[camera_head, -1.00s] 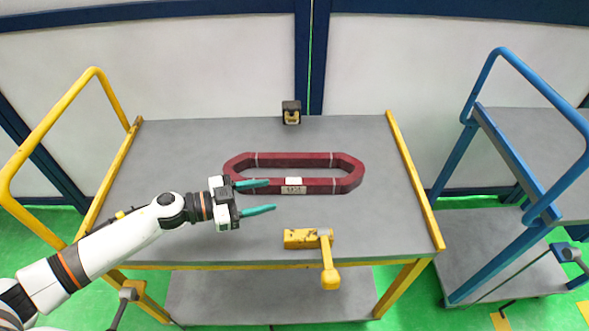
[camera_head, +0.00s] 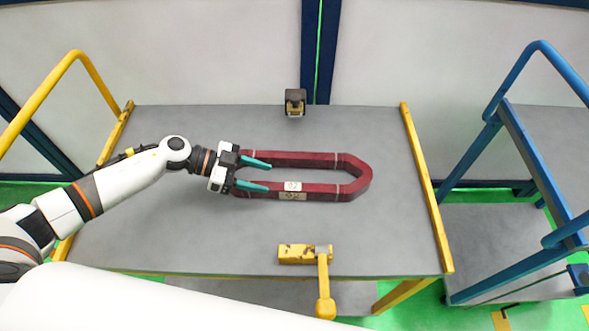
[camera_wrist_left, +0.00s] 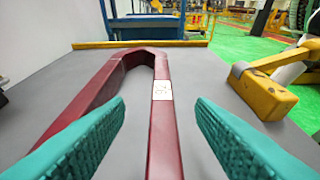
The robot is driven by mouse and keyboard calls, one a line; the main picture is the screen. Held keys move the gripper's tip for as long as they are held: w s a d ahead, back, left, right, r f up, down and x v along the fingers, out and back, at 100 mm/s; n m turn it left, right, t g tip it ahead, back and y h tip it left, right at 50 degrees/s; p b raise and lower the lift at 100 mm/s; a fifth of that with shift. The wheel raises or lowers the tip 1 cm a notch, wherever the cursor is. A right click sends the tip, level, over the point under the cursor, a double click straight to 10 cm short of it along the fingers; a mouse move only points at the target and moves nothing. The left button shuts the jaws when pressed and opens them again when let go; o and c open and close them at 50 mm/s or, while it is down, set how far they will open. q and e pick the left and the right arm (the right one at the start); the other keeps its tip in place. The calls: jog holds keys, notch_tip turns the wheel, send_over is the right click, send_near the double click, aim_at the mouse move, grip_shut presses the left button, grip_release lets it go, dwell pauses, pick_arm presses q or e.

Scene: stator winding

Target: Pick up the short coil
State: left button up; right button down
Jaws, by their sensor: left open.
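The short coil is a dark red elongated ring (camera_head: 362,180) lying flat on the grey table, with white labels on its near long side. My left gripper (camera_head: 269,178) is open at the coil's left end, which it partly hides. Its teal fingers point right along the coil. In the left wrist view, the labelled long side of the coil (camera_wrist_left: 164,128) runs between the two open fingers (camera_wrist_left: 158,100). The other long side passes behind the left finger. I cannot tell whether the fingers touch the coil. My right gripper is not in view.
A yellow block with a handle (camera_head: 297,254) sits at the table's (camera_head: 200,240) front edge. A small black-and-yellow block (camera_head: 295,101) stands at the back edge. Yellow rails (camera_head: 427,190) bound the sides. A blue-railed cart (camera_head: 490,235) stands at the right.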

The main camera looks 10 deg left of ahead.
aim_at(290, 187)
pick_arm(q)
jog(key=shift+w+d+f, duration=0.1)
jog(key=shift+d+f, duration=0.1)
jog(key=shift+d, duration=0.5)
jog(key=shift+w+d+f, duration=0.1)
jog(key=shift+d+f, duration=0.05)
jog(key=shift+d, duration=0.1)
jog(key=shift+d+f, duration=0.15)
jog(key=shift+d, duration=0.1)
jog(key=p+x, duration=0.1)
jog(key=x, duration=0.3)
jog(key=shift+d+f, duration=0.1)
jog(key=shift+d, duration=0.1)
jog(key=shift+d+f, duration=0.15)
jog(key=shift+d, duration=0.1)
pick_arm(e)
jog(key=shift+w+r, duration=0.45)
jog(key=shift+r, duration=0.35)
pick_arm(q)
jog(key=shift+c, duration=0.3)
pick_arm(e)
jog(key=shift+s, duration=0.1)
